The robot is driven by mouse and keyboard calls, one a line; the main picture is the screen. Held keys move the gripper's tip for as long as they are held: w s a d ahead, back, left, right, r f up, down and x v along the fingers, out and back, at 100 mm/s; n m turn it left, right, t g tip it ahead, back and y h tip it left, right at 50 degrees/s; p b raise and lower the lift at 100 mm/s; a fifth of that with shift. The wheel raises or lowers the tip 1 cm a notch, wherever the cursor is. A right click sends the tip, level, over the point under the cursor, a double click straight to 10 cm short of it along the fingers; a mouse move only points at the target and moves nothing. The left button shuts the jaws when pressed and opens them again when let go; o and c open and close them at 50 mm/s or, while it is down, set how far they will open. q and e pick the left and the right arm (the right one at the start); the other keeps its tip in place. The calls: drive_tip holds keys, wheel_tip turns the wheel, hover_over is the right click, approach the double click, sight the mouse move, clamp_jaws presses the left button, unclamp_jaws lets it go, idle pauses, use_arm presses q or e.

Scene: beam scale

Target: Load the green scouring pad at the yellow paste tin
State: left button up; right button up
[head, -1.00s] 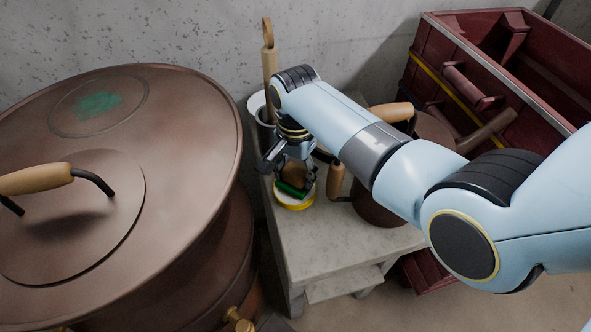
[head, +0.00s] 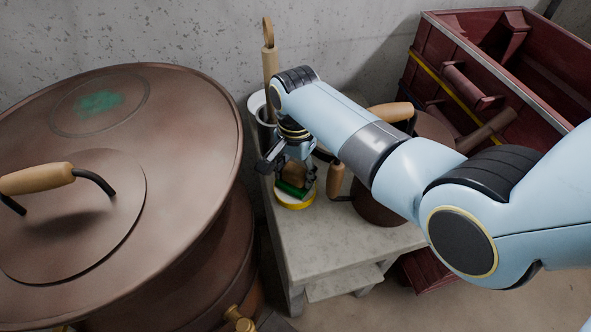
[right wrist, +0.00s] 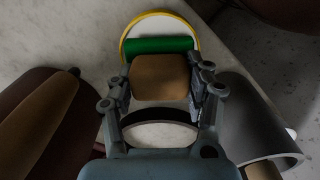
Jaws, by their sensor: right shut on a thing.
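The green scouring pad (head: 291,190) has a tan block (right wrist: 160,77) on its back. My right gripper (head: 291,174) is shut on this block, with a finger on each side. The green part also shows in the right wrist view (right wrist: 158,45), just past the block. The yellow paste tin (head: 296,206) stands on the pale stone table, and its yellow rim and whitish inside show in the right wrist view (right wrist: 126,42). The pad is over the tin; whether it touches the paste is hidden. My left gripper is not in view.
A large copper vessel (head: 190,200) with a green patch (head: 99,103) on its top fills the left. On the stone table (head: 310,245) stand a white-rimmed container (head: 256,103) and a brown pot (head: 378,212) close by. A dark red crate (head: 440,45) stands right. The table front is clear.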

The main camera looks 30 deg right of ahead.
drive_tip(key=shift+f, duration=0.35)
drive_tip(key=shift+s+f, duration=0.1)
idle(1.6)
wheel_tip(320, 180, up, 5)
drive_tip(key=p, duration=0.5)
drive_tip(key=shift+p, duration=0.4)
drive_tip(key=shift+r+p, duration=0.45)
drive_tip(key=shift+r, duration=0.65)
